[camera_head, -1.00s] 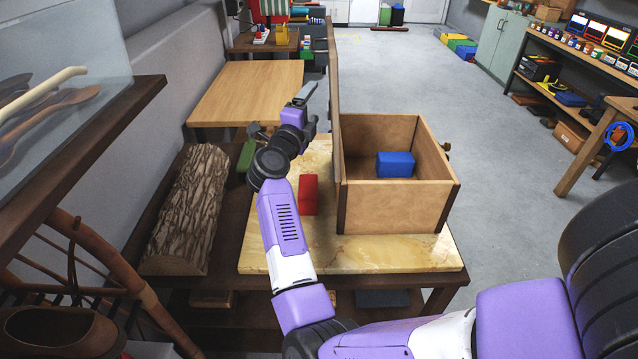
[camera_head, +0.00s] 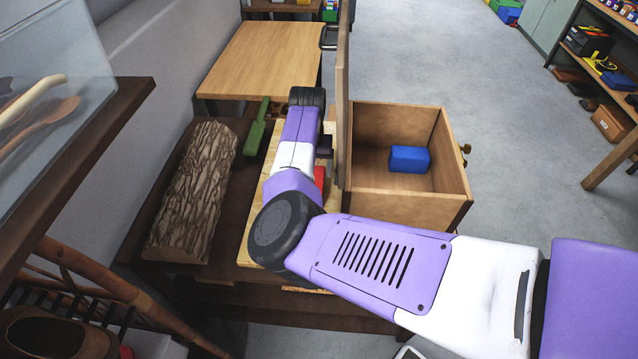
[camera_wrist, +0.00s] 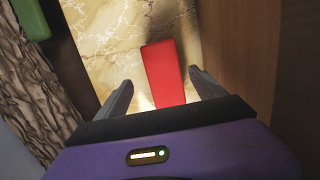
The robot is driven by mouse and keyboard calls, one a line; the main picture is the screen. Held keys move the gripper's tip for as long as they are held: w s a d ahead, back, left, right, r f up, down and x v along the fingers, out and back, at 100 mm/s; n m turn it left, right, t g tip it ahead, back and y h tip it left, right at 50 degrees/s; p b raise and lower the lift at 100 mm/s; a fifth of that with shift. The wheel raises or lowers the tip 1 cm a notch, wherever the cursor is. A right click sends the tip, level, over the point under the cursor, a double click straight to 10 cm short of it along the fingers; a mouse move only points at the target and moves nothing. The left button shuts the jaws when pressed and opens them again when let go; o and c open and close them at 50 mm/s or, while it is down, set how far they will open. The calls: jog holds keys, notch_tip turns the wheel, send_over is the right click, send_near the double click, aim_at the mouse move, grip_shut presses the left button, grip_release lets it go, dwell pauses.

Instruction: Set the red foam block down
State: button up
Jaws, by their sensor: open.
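The red foam block (camera_wrist: 164,74) lies on the pale marbled board (camera_wrist: 95,30) in the wrist view. My gripper (camera_wrist: 160,90) is open, with one finger to each side of the block's near end and room between fingers and block. Whether the fingertips reach down to the block's height is hard to tell. In the head view only a small part of the red block (camera_head: 320,177) shows, and my arm hides the rest of it and my gripper's fingers.
An open wooden box (camera_head: 410,205) with a blue block (camera_head: 409,159) inside stands right of my arm, its raised lid (camera_head: 343,110) close beside my gripper. A bark-covered log (camera_head: 195,190) and a green object (camera_head: 257,127) lie to the left.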

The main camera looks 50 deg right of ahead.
aim_at(319, 173)
jog(key=f, duration=0.5)
jog(key=shift+s+d+f+p, duration=0.1)
jog(key=shift+s+f+p, duration=0.2)
jog(key=shift+s+f, duration=0.1)
jog(key=shift+c, duration=0.2)
jog(key=c, duration=1.5)
jog(key=shift+w, duration=0.1)
jog(key=shift+c, duration=0.2)
jog(key=shift+r, duration=0.15)
